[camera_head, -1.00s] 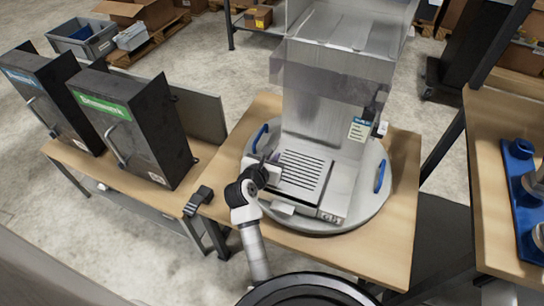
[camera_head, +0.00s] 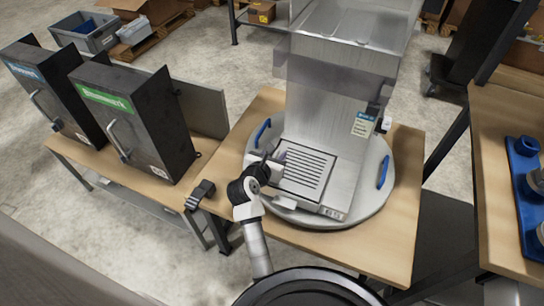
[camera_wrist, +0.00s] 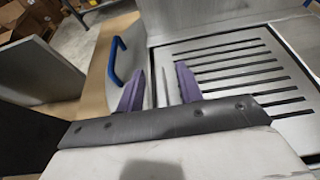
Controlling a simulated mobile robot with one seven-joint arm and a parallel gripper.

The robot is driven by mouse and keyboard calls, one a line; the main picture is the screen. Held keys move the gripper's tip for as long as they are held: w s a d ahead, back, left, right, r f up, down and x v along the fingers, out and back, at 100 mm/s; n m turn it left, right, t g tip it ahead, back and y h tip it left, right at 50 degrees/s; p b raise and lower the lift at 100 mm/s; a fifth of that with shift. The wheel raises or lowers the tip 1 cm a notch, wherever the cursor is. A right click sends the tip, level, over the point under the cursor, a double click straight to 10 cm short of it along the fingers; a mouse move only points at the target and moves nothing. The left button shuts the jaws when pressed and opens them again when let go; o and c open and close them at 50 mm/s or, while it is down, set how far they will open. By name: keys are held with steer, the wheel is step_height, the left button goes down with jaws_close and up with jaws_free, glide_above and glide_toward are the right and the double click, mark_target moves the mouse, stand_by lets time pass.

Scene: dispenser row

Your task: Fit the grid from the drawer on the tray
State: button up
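The grid (camera_head: 306,171) is a pale metal plate with several dark slots. It lies flat on the tray (camera_head: 318,207) at the foot of the metal dispenser, and it fills the right of the wrist view (camera_wrist: 235,70). My gripper (camera_head: 280,167) is at the grid's left edge. In the wrist view its two purple fingers (camera_wrist: 160,88) stand apart with a clear gap between them. The right finger overlaps the grid's left rim; the left finger is outside it. I cannot tell whether either finger touches the grid. No drawer is clearly made out.
The dispenser (camera_head: 335,95) stands on a round grey plate (camera_head: 372,200) with blue handles, on a wooden table (camera_head: 400,245). Two dark cabinets (camera_head: 135,125) stand on the left bench. A blue rack (camera_head: 523,200) is at the far right. Bare floor separates the tables.

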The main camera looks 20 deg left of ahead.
steer(key=b+v, duration=0.2)
steer(key=v, duration=1.1)
steer(key=shift+s+r, duration=0.15)
steer(key=shift+s, duration=0.2)
